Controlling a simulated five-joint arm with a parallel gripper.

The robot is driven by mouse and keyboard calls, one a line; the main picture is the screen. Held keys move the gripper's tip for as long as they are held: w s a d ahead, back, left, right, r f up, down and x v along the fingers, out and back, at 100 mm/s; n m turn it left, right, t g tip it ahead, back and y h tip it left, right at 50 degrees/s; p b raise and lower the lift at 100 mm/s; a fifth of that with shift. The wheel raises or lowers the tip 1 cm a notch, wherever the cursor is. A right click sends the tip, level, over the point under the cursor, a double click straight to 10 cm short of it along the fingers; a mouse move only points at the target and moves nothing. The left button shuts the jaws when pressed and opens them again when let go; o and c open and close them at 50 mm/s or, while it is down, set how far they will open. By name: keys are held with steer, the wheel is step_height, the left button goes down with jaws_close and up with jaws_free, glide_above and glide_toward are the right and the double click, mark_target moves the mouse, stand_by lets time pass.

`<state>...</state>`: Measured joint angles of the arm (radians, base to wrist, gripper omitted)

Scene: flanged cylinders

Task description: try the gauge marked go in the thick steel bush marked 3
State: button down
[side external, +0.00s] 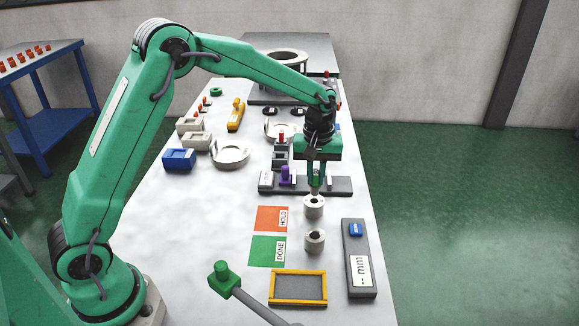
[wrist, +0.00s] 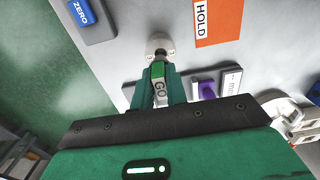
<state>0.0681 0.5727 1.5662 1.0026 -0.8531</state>
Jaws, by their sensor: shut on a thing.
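My gripper (side external: 315,178) is shut on the go gauge, which has a green end and a white GO label (wrist: 159,88) in the wrist view. The gauge points down, and its grey pin (side external: 315,191) shows below the jaws in the side view. A pale steel bush (side external: 314,208) stands on the table directly under the pin; it also shows in the wrist view (wrist: 152,45). The pin tip is at or just above the bush's mouth; I cannot tell if it is inside. A second similar bush (side external: 314,242) stands nearer the camera. No number is readable on either bush.
A dark rack (side external: 340,186) with a purple-handled gauge (side external: 287,174) lies behind the bush. A grey unit with a blue ZERO button (side external: 355,229) is right. A yellow-edged tray (side external: 298,287) is in front.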

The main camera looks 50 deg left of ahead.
steer(key=shift+r, duration=0.25)
steer(key=shift+r, duration=0.75)
steer(key=shift+r, duration=0.4)
